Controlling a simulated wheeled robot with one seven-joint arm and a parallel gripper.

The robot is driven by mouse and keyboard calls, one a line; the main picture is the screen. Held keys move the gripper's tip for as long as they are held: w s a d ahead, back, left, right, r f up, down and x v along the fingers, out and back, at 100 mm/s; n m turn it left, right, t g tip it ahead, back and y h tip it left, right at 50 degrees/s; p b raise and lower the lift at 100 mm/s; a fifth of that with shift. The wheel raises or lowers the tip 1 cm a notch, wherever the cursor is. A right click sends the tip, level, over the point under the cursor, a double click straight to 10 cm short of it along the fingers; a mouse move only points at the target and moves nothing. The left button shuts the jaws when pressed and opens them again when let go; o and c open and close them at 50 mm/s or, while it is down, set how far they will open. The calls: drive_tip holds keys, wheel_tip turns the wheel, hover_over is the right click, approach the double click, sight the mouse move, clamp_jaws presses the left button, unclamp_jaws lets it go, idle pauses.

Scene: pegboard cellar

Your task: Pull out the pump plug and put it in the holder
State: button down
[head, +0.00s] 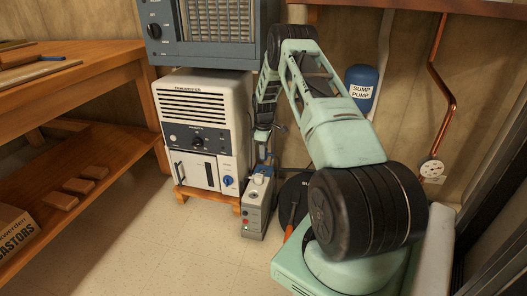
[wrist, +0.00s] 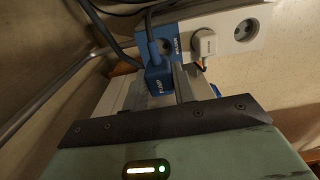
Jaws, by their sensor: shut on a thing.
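A dark cable runs up from the plug. The plug is beside the blue-marked end of a white socket strip (wrist: 240,28); I cannot tell whether its pins are in a socket. I cannot identify the holder.
A white plug (wrist: 203,44) sits in the strip beside the blue one. A white dehumidifier (head: 200,112) stands left of my gripper, under a blue-grey unit (head: 205,62). A blue sump pump tank (head: 361,86) is behind my arm. Open floor (head: 150,245) lies at front left.

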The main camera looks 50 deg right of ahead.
drive_tip(key=shift+f+b, duration=0.55)
drive_tip(key=shift+f, duration=0.95)
drive_tip(key=shift+p, duration=0.9)
idle(0.7)
drive_tip(key=shift+f+b, duration=0.4)
drive_tip(key=shift+f, duration=1.6)
idle(2.9)
